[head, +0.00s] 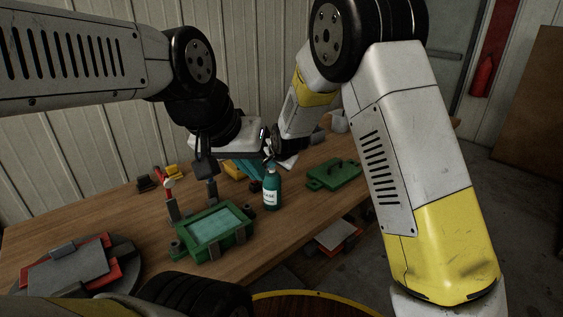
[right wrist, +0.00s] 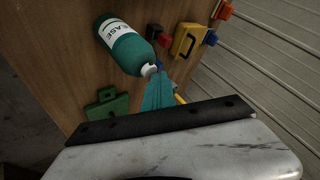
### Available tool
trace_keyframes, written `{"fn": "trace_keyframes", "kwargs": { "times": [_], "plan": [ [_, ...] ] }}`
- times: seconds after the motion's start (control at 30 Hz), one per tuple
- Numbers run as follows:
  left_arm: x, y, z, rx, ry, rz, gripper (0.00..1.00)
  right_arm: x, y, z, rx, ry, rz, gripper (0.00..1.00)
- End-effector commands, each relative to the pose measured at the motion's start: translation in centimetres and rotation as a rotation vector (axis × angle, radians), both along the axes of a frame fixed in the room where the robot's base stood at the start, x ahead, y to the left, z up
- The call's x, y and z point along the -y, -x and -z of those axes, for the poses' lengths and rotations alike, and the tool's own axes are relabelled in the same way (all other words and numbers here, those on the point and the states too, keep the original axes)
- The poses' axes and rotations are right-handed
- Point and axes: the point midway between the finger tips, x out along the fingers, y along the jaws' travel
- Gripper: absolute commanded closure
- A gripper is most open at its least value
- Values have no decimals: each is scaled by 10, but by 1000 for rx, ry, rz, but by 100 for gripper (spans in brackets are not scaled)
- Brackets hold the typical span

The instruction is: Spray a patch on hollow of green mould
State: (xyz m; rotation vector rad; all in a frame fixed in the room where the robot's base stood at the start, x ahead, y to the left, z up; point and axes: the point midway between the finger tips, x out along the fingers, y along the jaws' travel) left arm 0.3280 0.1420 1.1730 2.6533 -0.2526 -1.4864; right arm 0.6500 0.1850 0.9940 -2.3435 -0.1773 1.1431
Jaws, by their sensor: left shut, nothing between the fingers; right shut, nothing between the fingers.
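The green mould (head: 183,247) lies on the wooden table with grey blocks around it. Its shallow hollow (head: 215,224) looks pale teal. A teal bottle (head: 271,190) with a white label ending in "EASE" stands upright right of the mould. In the right wrist view the bottle (right wrist: 126,52) shows a white nozzle pointing toward the camera. My right gripper (head: 270,158) is shut and empty, close above the bottle's top; contact cannot be told. Its fingertips are not clear in the right wrist view. My left gripper (head: 207,168) is shut and empty above the mould's far side.
A green lid-like block with a handle (head: 335,174) lies right of the bottle. Yellow and black items (head: 178,171) stand at the back. A grey and red fixture (head: 68,271) occupies the near left.

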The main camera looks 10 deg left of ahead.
Motion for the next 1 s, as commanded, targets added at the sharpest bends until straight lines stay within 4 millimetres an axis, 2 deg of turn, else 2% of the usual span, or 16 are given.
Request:
{"fn": "trace_keyframes", "kwargs": {
  "times": [0.57,1.0],
  "plan": [
    [0,0,0,0,0,0,100,0,0,1,-2,1,1,100],
    [0,0,0,0,0,0,100,1,2,12,-7,4,1,100]
  ]
}}
